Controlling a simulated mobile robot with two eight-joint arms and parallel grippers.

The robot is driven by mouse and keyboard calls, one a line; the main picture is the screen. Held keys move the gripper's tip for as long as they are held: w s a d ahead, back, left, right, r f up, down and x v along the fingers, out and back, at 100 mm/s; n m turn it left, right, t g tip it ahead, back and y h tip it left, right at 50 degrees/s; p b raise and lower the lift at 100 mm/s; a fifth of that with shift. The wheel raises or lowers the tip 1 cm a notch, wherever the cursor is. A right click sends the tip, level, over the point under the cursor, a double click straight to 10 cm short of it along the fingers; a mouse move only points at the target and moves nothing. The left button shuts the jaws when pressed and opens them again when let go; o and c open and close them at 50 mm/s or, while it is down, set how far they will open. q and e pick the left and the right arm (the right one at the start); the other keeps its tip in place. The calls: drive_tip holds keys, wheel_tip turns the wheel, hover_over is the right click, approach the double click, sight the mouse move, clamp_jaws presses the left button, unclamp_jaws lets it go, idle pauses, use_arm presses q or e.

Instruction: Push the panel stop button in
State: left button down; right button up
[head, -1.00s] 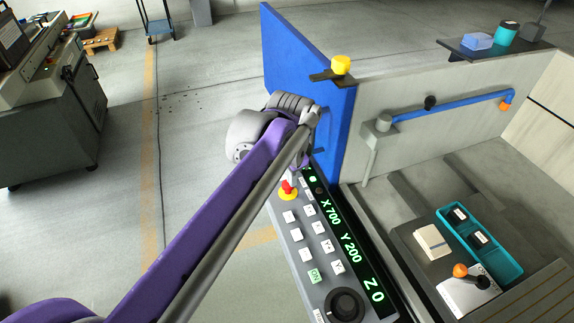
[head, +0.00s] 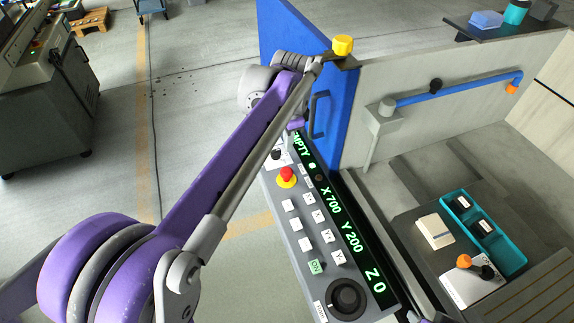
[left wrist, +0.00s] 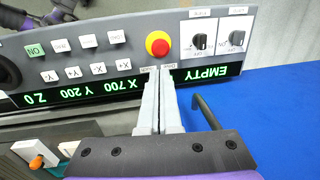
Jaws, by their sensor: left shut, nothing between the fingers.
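The stop button is a red mushroom head (head: 287,174) on a yellow collar, on the grey control panel (head: 305,248) in the head view. It also shows upper middle in the left wrist view (left wrist: 158,44), standing out from the panel. My left gripper (left wrist: 160,74) has its two grey fingers together with nothing between them. In the left wrist view its tips appear over the green-lettered display, just below the button; I cannot tell the gap to the panel. In the head view my left arm largely hides the gripper. My right gripper is not in view.
Two black rotary switches (left wrist: 199,41) sit beside the button, and white keys (left wrist: 88,41) lie on its other side. A blue door (head: 285,45) with a handle stands close to the fingers.

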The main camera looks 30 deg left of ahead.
sight(287, 174)
use_arm(q)
drive_tip(key=f, duration=0.7)
drive_tip(key=w+a+f, duration=0.1)
drive_tip(key=f, duration=0.3)
drive_tip(key=shift+f+b, duration=0.1)
drive_tip(key=shift+b, duration=0.25)
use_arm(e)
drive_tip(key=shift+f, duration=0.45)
use_arm(q)
wheel_tip(287, 174, down, 2)
drive_tip(key=shift+f+b, duration=0.1)
drive_tip(key=shift+b, duration=0.55)
drive_tip(key=shift+s+d, duration=0.25)
drive_tip(key=shift+s, duration=0.05)
drive_tip(key=shift+w, duration=0.1)
drive_tip(key=r+p, duration=0.2)
drive_tip(key=r, duration=0.1)
drive_tip(key=r+p, duration=0.1)
drive_tip(key=shift+w+r, duration=0.25)
drive_tip(key=shift+r, duration=0.1)
wheel_tip(287, 174, up, 10)
drive_tip(key=s+d+p, duration=0.1)
drive_tip(key=shift+s+r, duration=0.15)
drive_tip(key=shift+s, duration=0.15)
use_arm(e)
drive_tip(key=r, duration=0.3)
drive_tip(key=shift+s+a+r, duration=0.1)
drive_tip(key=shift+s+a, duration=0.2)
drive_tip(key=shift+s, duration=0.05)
